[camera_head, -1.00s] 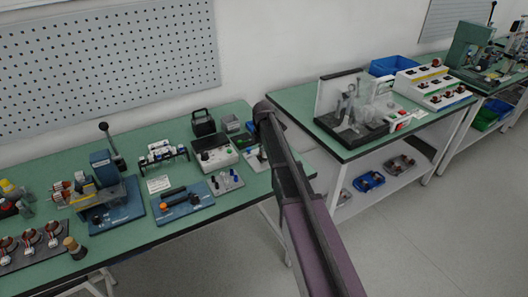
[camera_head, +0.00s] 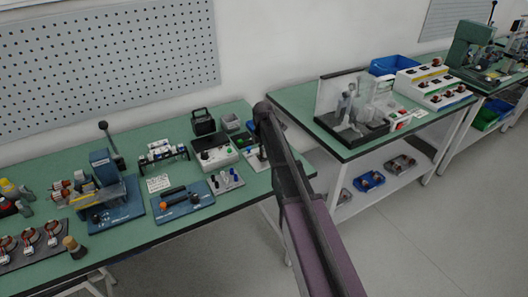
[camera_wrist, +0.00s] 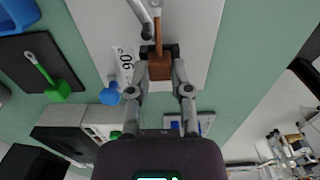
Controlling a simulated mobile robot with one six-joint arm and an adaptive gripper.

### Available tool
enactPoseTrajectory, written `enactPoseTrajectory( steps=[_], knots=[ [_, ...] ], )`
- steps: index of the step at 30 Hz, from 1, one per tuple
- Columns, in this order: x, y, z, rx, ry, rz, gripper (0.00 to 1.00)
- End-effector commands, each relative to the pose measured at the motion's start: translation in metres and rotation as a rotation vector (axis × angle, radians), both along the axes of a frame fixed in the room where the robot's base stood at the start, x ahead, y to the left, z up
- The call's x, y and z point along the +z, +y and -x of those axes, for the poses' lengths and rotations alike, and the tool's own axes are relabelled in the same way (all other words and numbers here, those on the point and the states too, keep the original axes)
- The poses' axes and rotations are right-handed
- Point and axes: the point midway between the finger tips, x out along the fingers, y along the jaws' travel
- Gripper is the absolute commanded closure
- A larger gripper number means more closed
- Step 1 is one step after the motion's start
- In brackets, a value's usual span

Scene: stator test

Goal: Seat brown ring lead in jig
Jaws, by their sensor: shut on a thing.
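In the wrist view, my gripper (camera_wrist: 160,77) is shut on the brown ring lead (camera_wrist: 159,68). Its brown body sits between the dark fingertips, and a thin brown stem points toward the top of the picture. The lead is over a pale plate (camera_wrist: 190,45) that seems to be the jig, with a grey metal piece (camera_wrist: 143,14) beside the stem. I cannot tell whether the lead touches either one. In the head view, my arm hides the gripper and the lead; only part of a small pale plate (camera_head: 252,161) shows beside it.
A blue lead (camera_wrist: 110,94) lies left of my gripper in the wrist view. A green lead (camera_wrist: 56,87) lies on a dark tray (camera_wrist: 27,68) farther left.

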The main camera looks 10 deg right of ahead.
Motion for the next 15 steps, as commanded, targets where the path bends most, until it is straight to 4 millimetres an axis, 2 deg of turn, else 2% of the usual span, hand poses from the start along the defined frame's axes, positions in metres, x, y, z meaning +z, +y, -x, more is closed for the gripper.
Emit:
enactPoseTrajectory(
  steps=[11,12,15],
  knots=[
    [-0.0028,-0.0002,0.0000,0.000,0.000,0.000,1.00],
    [-0.0028,-0.0003,0.0000,0.000,0.000,0.000,0.70],
    [-0.0028,-0.0003,0.0000,0.000,0.000,0.000,0.41]
  ],
)
